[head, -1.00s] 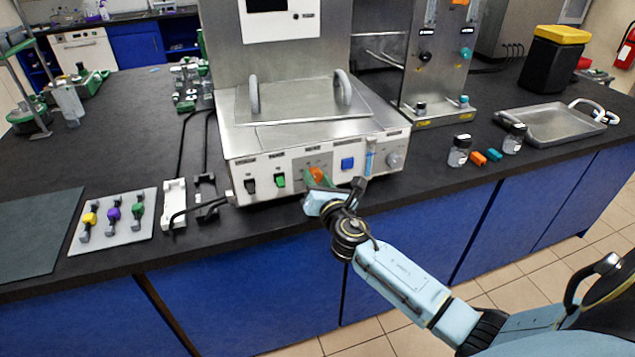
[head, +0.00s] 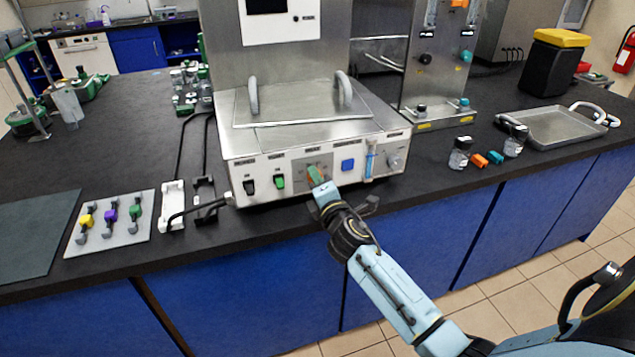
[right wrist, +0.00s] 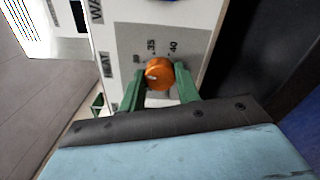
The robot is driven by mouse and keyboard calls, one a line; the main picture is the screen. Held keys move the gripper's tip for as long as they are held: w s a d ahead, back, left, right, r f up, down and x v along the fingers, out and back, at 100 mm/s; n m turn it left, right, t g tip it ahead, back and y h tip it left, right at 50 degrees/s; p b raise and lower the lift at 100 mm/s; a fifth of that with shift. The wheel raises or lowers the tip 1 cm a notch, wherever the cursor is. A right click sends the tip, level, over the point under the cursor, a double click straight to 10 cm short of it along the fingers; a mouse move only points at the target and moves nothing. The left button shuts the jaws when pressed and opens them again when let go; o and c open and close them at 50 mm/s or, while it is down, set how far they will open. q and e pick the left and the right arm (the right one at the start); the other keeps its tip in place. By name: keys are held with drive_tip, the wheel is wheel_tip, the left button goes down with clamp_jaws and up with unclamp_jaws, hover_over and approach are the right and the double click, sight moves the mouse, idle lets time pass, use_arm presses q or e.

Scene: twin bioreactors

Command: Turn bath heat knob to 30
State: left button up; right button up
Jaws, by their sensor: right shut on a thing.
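The bath heat knob is an orange round knob (right wrist: 158,73) on the grey dial plate of the bath's front panel. A scale with 35 and 40 shows beside it in the right wrist view; a further mark is too blurred to read. The knob's pointer is not clear. My right gripper (right wrist: 160,85) is shut on the knob, with one green finger on each side. In the head view the right gripper (head: 318,178) is at the front of the water bath (head: 270,148) and mostly hides the knob. My left gripper is not in view.
The panel also has a black switch (head: 249,187), a green switch (head: 279,182), a blue button (head: 347,164) and a grey knob (head: 392,161). A rack with coloured clamps (head: 110,222) lies left. Vials, orange and teal blocks and a metal tray (head: 555,128) stand right.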

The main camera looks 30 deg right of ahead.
drive_tip(key=shift+m, duration=0.6)
drive_tip(key=o, duration=1)
drive_tip(key=v, duration=1.3)
drive_tip(key=shift+s+a, duration=0.1)
drive_tip(key=shift+s, duration=0.1)
